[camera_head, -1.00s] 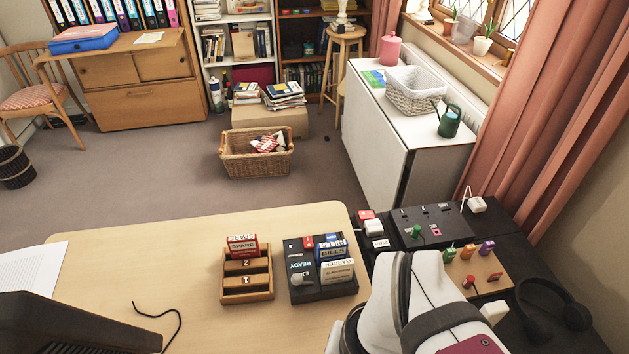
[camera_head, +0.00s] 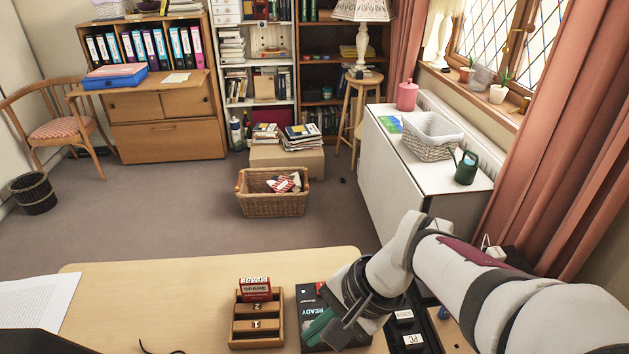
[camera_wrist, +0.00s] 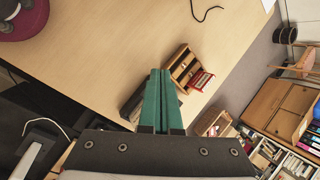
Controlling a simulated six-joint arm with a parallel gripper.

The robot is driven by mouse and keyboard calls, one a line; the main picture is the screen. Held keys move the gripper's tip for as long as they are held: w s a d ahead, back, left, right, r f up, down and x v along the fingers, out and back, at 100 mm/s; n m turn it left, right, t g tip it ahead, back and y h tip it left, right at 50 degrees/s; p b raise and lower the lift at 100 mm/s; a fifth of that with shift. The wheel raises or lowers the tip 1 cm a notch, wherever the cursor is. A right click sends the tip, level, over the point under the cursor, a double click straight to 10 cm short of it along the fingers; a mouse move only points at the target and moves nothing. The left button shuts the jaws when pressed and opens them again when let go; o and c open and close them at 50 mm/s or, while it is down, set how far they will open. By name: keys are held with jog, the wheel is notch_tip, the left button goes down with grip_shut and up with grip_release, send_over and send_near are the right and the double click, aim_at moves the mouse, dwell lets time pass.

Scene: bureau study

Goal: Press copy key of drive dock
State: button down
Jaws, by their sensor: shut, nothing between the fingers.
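The drive dock (camera_head: 308,298) is a dark box with "READY" lettering on the desk. My arm and gripper hide most of it in the head view, including its cartridges. I cannot make out the copy key. My gripper (camera_head: 316,325) has green fingers, shut and empty, and is over the dock in the head view. In the wrist view the fingers (camera_wrist: 160,72) lie side by side, with a dark part of the dock (camera_wrist: 132,104) showing beside them. I cannot tell whether the fingertips touch the dock.
A wooden rack (camera_head: 236,325) with numbered slots holds a red "SPARE" cartridge (camera_head: 256,289) just left of the dock. Dark boxes with white labels (camera_head: 404,315) stand to the right, partly behind my arm.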

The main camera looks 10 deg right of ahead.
jog(key=w+d+f+m+t, duration=0.1)
jog(key=w+d+f+m, duration=0.1)
jog(key=w, duration=0.5)
jog(key=w+d+f+m+t, duration=0.2)
jog(key=w+d+f+m, duration=0.1)
jog(key=w, duration=0.4)
jog(key=w+d+f+m+t, duration=0.2)
jog(key=w+d+f+m, duration=0.1)
jog(key=w, duration=0.5)
jog(key=d+m, duration=0.1)
jog(key=d, duration=0.1)
jog(key=shift+d+y, duration=0.3)
jog(key=shift+d, duration=0.05)
jog(key=shift+f, duration=4.35)
jog(key=shift+s+f, duration=0.1)
jog(key=shift+f, duration=0.3)
